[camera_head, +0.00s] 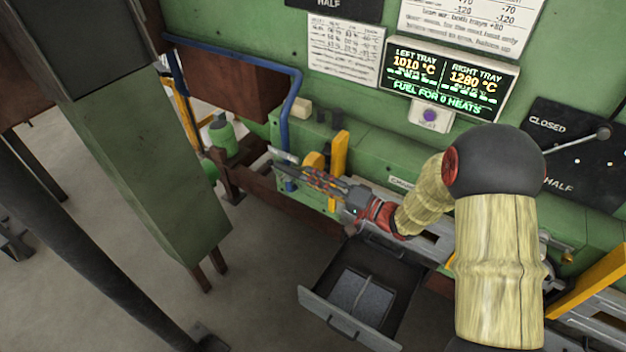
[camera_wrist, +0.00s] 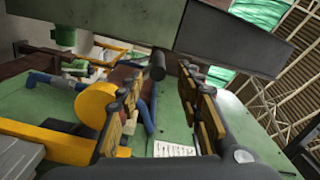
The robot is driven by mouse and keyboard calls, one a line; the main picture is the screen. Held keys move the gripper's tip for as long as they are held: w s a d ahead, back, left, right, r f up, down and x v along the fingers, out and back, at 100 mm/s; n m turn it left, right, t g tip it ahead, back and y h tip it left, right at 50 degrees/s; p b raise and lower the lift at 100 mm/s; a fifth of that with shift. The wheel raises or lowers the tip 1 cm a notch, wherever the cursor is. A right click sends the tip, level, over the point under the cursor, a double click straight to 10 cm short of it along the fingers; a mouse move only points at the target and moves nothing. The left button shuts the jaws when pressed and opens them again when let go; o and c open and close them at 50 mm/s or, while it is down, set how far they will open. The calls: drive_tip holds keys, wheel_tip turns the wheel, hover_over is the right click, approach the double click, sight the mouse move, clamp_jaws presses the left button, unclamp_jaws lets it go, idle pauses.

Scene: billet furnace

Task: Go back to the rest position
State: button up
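My gripper (camera_head: 312,177) is stretched out to the left along the front of the green furnace wall (camera_head: 250,30), beside a yellow upright plate (camera_head: 340,152). In the wrist view its two fingers (camera_wrist: 160,95) stand apart with a clear gap. Nothing is held between them. A dark cylindrical knob (camera_wrist: 157,65) shows beyond the gap; I cannot tell how near it is. A round yellow part (camera_wrist: 97,104) lies just left of the left finger. The arm's wrist and forearm, in pale sleeves, run back to the right.
A grey drawer (camera_head: 330,322) stands open below the arm, with a light grey slab (camera_head: 362,297) inside. A display (camera_head: 445,80) reads left tray 1010 °C, right tray 1280 °C. A blue pipe (camera_head: 293,95) bends down the wall. A green column (camera_head: 150,170) stands left. Grey floor is clear between column and drawer.

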drive_tip(key=w+d+r+n+t+h, duration=0.1)
drive_tip(key=w+d+r+t+h, duration=0.2)
drive_tip(key=d+r+h, duration=0.8)
drive_tip(key=s+d+r+g+h, duration=0.2)
drive_tip(key=s+d, duration=0.1)
drive_tip(key=s, duration=0.4)
drive_tip(key=s+d+r+g+h, duration=0.1)
drive_tip(key=s+d+r+h, duration=0.15)
drive_tip(key=s, duration=0.45)
drive_tip(key=s+a+f+n+g+y, duration=0.1)
drive_tip(key=s+a+f+g, duration=0.15)
drive_tip(key=s, duration=0.85)
drive_tip(key=s+a+f+n+g, duration=0.1)
drive_tip(key=s+a+n+g, duration=0.15)
drive_tip(key=s, duration=0.85)
wheel_tip(320, 180, down, 22)
drive_tip(key=d+b, duration=0.1)
drive_tip(key=b, duration=2.1)
drive_tip(key=shift+w+r+m, duration=0.15)
drive_tip(key=shift+w+m, duration=0.05)
drive_tip(key=shift+m, duration=0.15)
